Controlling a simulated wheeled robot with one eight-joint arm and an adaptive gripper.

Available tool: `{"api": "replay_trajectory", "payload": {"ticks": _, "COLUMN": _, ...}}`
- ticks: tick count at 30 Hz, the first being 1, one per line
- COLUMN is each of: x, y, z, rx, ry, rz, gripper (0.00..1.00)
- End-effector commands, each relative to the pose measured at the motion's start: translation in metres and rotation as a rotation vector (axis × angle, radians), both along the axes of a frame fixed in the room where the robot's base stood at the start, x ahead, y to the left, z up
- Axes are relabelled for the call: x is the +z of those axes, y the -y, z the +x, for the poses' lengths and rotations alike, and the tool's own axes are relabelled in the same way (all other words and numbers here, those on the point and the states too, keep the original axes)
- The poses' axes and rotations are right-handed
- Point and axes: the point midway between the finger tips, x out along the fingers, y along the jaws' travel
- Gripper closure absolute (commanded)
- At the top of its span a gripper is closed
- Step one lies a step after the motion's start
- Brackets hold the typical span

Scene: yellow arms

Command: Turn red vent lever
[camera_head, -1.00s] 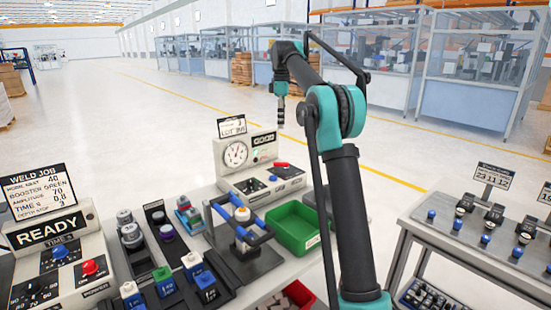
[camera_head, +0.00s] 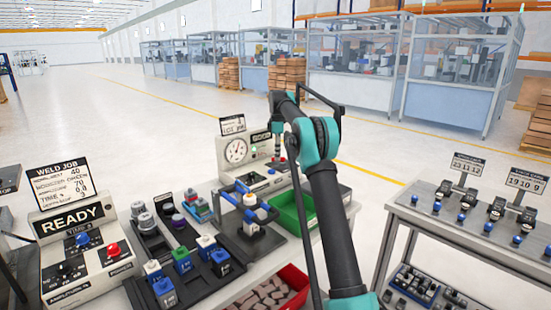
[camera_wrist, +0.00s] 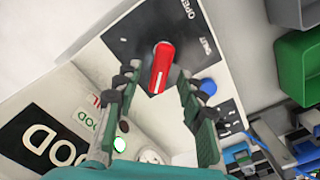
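The red vent lever (camera_wrist: 160,68) shows in the wrist view on a dark plate, a rounded red handle with a white line along it. "OPEN" is printed above it to the right, and another small label sits lower right. My gripper (camera_wrist: 159,82) is open, with one finger on each side of the lever. A gap shows on both sides; I cannot tell the height of the fingers above the plate. In the head view my gripper (camera_head: 291,158) hangs down at the gauge box (camera_head: 222,168), and the lever is largely hidden there.
A blue knob (camera_wrist: 207,86) sits close to the right finger in the wrist view. A green bin (camera_head: 290,215), a fixture with blue handles (camera_head: 243,187) and a red bin of parts (camera_head: 290,272) stand nearby. The weld job box (camera_head: 70,215) is at left.

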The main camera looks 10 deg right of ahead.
Motion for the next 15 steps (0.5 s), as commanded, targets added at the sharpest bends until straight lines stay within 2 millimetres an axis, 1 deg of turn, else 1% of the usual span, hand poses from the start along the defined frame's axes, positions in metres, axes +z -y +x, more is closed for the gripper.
{"api": "replay_trajectory", "payload": {"ticks": 1, "x": -0.0045, "y": 0.0016, "z": 0.0025, "rx": 0.000, "ry": 0.000, "rz": 0.000, "gripper": 0.60}}
{"api": "replay_trajectory", "payload": {"ticks": 4, "x": -0.0090, "y": 0.0031, "z": 0.0048, "rx": 0.001, "ry": 0.000, "rz": 0.000, "gripper": 0.60}}
{"api": "replay_trajectory", "payload": {"ticks": 13, "x": -0.0106, "y": 0.0033, "z": 0.0055, "rx": 0.001, "ry": 0.000, "rz": 0.000, "gripper": 0.60}}
{"api": "replay_trajectory", "payload": {"ticks": 15, "x": -0.0106, "y": 0.0033, "z": 0.0054, "rx": 0.001, "ry": 0.000, "rz": 0.000, "gripper": 0.69}}
